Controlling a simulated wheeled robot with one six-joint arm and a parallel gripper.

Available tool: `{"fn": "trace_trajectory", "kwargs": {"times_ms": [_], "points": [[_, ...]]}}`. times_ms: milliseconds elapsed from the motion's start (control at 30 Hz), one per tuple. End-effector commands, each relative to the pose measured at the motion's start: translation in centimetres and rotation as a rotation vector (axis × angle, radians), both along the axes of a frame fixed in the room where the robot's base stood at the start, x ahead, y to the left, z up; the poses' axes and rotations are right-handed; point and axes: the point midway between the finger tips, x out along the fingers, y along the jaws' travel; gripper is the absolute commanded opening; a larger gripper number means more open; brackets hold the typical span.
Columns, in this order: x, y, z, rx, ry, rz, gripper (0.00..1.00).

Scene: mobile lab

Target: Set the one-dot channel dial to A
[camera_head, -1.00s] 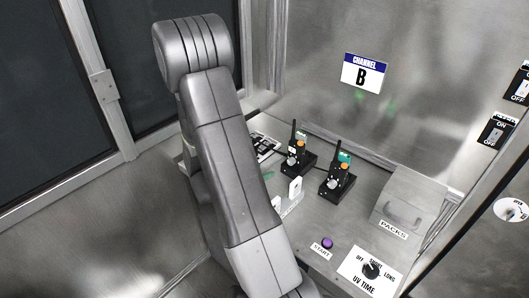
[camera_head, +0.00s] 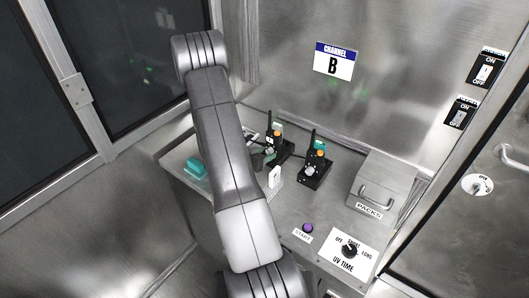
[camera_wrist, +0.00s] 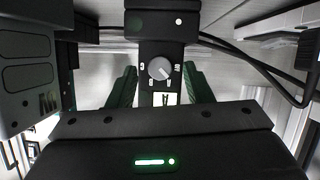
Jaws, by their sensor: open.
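Two black radios with orange-topped knobs stand on the bench in the head view, a left one (camera_head: 279,148) and a right one (camera_head: 316,168). In the wrist view a black radio face fills the upper middle, with a single white dot (camera_wrist: 178,20) near its top. Its grey round dial (camera_wrist: 160,68) has small marks around it; I cannot read the letters or tell its setting. My gripper (camera_wrist: 160,90) is open, its green-black fingers apart on either side of the dial. In the head view my arm hides most of the gripper, near the left radio.
A metal PACKS box (camera_head: 384,184), a purple START button (camera_head: 308,227) and a UV TIME dial (camera_head: 349,250) are to the right. A white block (camera_head: 274,177) stands before the radios. A teal block (camera_head: 195,168) lies left of my arm.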

Motion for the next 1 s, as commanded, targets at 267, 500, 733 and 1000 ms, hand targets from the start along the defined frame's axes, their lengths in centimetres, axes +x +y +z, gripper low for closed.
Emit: {"fn": "trace_trajectory", "kwargs": {"times_ms": [267, 500, 733, 1000], "points": [[0.54, -0.44, -0.33, 0.0, 0.0, 0.001, 0.46], [0.52, -0.42, -0.31, 0.0, 0.0, 0.001, 0.22], [0.52, -0.42, -0.35, 0.002, -0.003, 0.001, 0.01], [0.48, -0.55, -0.87, 0.1, -0.078, 0.001, 0.01]]}}
